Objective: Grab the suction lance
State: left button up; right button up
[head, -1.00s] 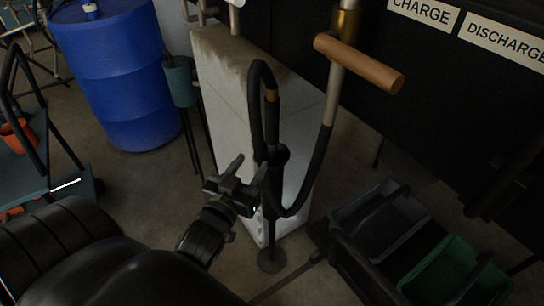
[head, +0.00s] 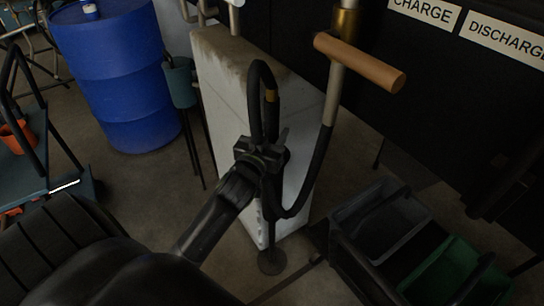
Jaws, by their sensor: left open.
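The suction lance (head: 271,112) appears to be the slim dark tube with a brass-coloured band, upright in a stand in front of a white block. A black hose (head: 318,165) loops from its top and another run curves up at the right to a metal pipe. The stand's round base (head: 271,262) rests on the floor. My left gripper (head: 264,144) is open at the lance, just above the stand's holder. Its fingers overlap the tube in the head view, and I cannot tell whether they touch it. My right gripper is not in view.
A white block (head: 223,95) stands close behind the lance. A wooden handle (head: 360,62) juts out above right. Grey (head: 385,222) and green (head: 455,275) bins sit at lower right. A blue drum (head: 118,75) and a cart (head: 35,165) stand at left.

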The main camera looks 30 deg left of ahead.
pick_arm(q)
jog(key=shift+w+a, duration=0.2)
jog(key=shift+w, duration=0.75)
grip_shut()
